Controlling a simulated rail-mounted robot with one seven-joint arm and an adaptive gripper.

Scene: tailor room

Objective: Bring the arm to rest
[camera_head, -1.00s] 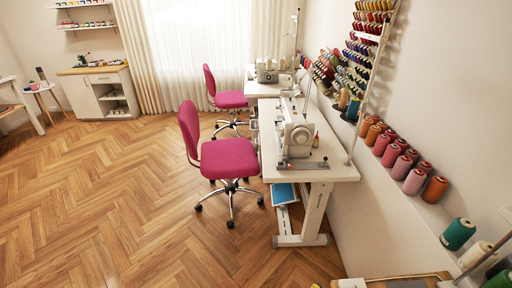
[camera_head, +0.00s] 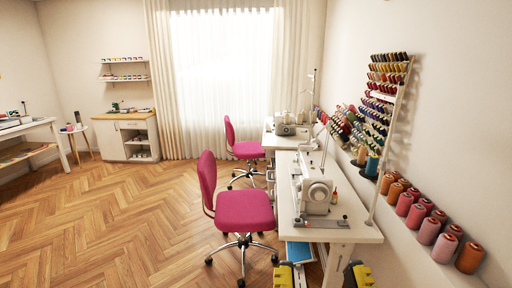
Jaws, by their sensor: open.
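My gripper (camera_head: 323,274) shows at the bottom edge of the head view, right of centre. Its two black fingers with yellow pads stand well apart, open, with nothing seen between them. Only the upper ends of the fingers show; the rest of the arm is below the frame.
A white sewing machine (camera_head: 318,195) stands on the near table. Pink chairs (camera_head: 245,210) (camera_head: 243,149) stand left of the tables. Thread cones (camera_head: 430,230) line the right wall below a spool rack (camera_head: 388,90). The wooden floor (camera_head: 100,225) at left is clear.

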